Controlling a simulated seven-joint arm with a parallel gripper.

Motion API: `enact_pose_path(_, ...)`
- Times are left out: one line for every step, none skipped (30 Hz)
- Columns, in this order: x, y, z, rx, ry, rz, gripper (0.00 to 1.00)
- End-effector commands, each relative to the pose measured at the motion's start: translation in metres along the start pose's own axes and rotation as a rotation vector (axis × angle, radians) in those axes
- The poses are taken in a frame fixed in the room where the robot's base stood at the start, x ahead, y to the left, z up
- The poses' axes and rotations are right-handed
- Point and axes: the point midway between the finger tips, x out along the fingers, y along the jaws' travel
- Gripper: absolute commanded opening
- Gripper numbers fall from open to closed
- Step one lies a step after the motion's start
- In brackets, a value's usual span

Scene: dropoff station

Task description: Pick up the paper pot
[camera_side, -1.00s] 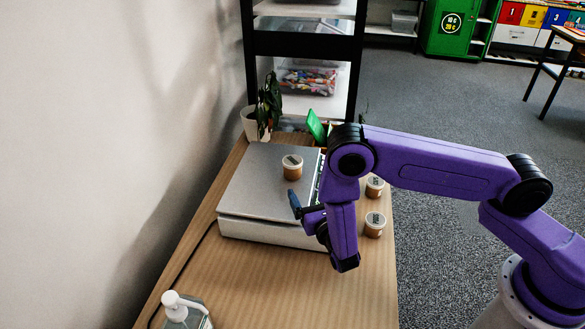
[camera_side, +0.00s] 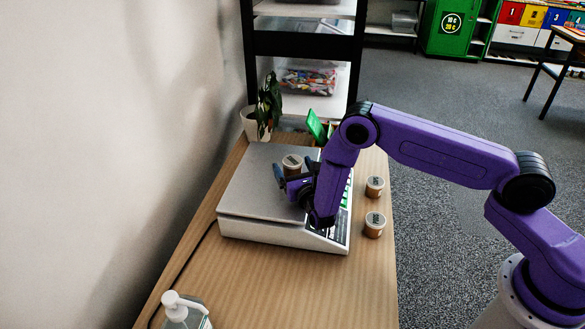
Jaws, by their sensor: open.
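A small brown paper pot (camera_side: 292,161) with a pale lid and dark label stands upright on the metal plate of the scale (camera_side: 248,191). My gripper (camera_side: 281,178) is open at the pot, with one finger to its left and the other near its right side. The gripper hides the lower part of the pot, and I cannot tell whether the fingers touch it. Two similar pots stand on the table right of the scale, a farther one (camera_side: 374,188) and a nearer one (camera_side: 374,226).
A potted plant (camera_side: 268,103) and a green item (camera_side: 316,126) stand behind the scale. A pump bottle (camera_side: 184,308) is at the front left. A wall runs along the left.

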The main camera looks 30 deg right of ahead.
Motion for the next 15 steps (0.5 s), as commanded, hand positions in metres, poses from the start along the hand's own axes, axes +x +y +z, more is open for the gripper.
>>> enact_pose_path(0.005,-0.002,0.000,0.002,-0.001,-0.003,0.90)
enact_pose_path(0.008,-0.003,0.000,0.002,-0.002,-0.004,0.90)
enact_pose_path(0.013,-0.004,0.000,0.002,-0.002,-0.005,0.90)
enact_pose_path(0.018,-0.005,0.000,0.002,-0.002,-0.004,0.90)
enact_pose_path(0.022,-0.006,0.000,0.003,-0.002,-0.005,0.90)
enact_pose_path(0.029,-0.008,0.000,0.003,-0.003,-0.006,0.90)
enact_pose_path(0.032,-0.008,0.000,0.003,-0.002,-0.005,0.90)
enact_pose_path(0.036,-0.007,-0.001,0.002,-0.001,-0.003,0.90)
enact_pose_path(0.040,-0.007,-0.001,0.002,-0.002,-0.004,0.90)
enact_pose_path(0.043,-0.007,-0.001,0.002,-0.001,-0.004,0.90)
enact_pose_path(0.045,-0.007,-0.001,0.002,-0.001,-0.004,0.90)
enact_pose_path(0.047,-0.007,-0.001,0.001,0.000,-0.003,0.90)
enact_pose_path(0.049,-0.007,-0.001,0.001,0.000,-0.003,0.90)
enact_pose_path(0.050,-0.007,-0.001,0.000,-0.001,-0.002,0.90)
enact_pose_path(0.050,-0.007,-0.001,0.000,-0.001,-0.002,0.90)
